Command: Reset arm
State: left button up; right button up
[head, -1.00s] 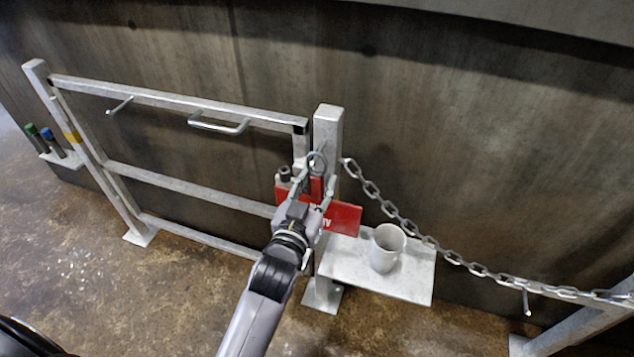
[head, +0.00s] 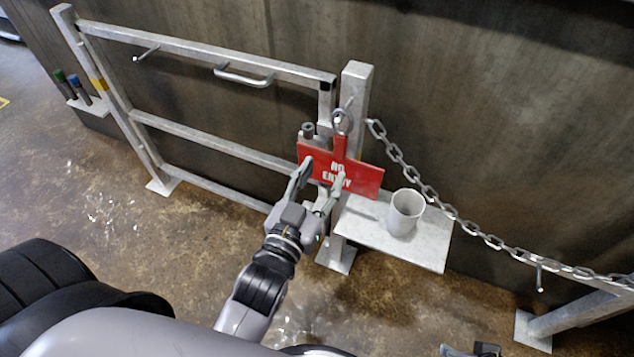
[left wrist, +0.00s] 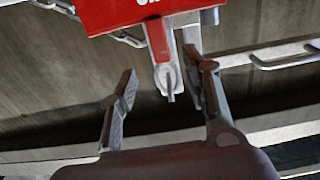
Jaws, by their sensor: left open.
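My left gripper (head: 318,186) is open, its two fingers apart and pointing up at the red "NO ENTRY" sign (head: 362,178). The fingers overlap the sign's lower part in the head view; nothing is held between them. The sign hangs at the gate post (head: 355,90), its red tab rising to a metal ring (head: 342,122). In the left wrist view, the sign (left wrist: 140,12) is at the top, with its red tab and a metal fitting (left wrist: 168,78) seen between the open fingers (left wrist: 165,82). Grey tips at the bottom edge (head: 470,351) may be my right gripper, mostly cut off.
A metal gate (head: 200,140) stands left of the post. A small shelf (head: 425,247) right of it bears a white cup (head: 405,212). A chain (head: 440,208) runs right from the post. Green and blue-topped items (head: 75,85) sit far left. Floor in front is open.

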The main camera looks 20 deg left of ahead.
pick_arm(q)
jog(key=shift+s, duration=0.9)
